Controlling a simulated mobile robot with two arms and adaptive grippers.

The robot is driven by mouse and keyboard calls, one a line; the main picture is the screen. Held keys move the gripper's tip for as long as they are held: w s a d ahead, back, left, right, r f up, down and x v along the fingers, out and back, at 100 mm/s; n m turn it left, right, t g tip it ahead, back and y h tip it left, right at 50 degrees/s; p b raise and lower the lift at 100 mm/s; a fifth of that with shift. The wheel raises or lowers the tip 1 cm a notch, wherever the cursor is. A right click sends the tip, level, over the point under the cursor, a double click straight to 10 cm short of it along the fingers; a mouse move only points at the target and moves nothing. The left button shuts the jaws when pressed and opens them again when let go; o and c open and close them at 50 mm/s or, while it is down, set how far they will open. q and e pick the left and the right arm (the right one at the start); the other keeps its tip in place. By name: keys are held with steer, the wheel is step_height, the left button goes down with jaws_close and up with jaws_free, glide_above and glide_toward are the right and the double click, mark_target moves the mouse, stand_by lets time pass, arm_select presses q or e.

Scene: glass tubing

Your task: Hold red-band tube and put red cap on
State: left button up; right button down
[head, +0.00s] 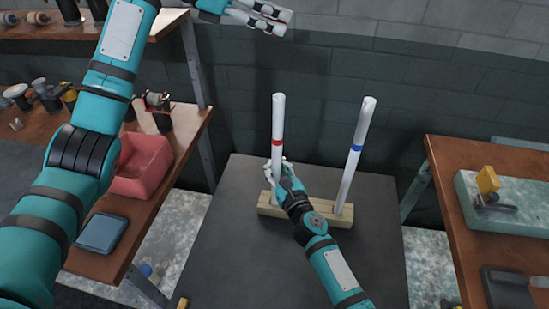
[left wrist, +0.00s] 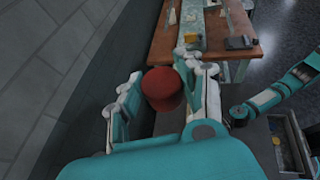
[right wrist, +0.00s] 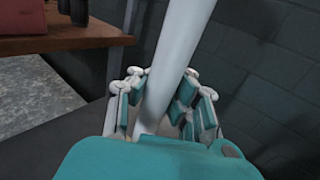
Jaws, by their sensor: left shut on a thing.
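The red-band tube (head: 278,120) stands upright in a wooden block (head: 326,208), with a red ring partway up. The blue-band tube (head: 356,150) stands in the same block to the right, leaning a little. My left gripper (head: 268,14) is high at the top, near the wall. It is shut on the red cap (left wrist: 162,88), seen between its fingers in the left wrist view. My right gripper (head: 279,170) is low at the red-band tube, its fingers on both sides. In the right wrist view the tube (right wrist: 176,50) passes between them; firm contact is unclear.
The block stands on a dark table (head: 225,235). A bench at left holds a red bin (head: 140,165) and a blue tray (head: 102,234). A bench at right (head: 450,215) holds a pale slab with a yellow part. The wall is close behind.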

arm_select(q)
glide_above(278, 95)
step_height(278, 95, down, 7)
steer(key=shift+f, duration=0.15)
steer(key=shift+f, duration=0.2)
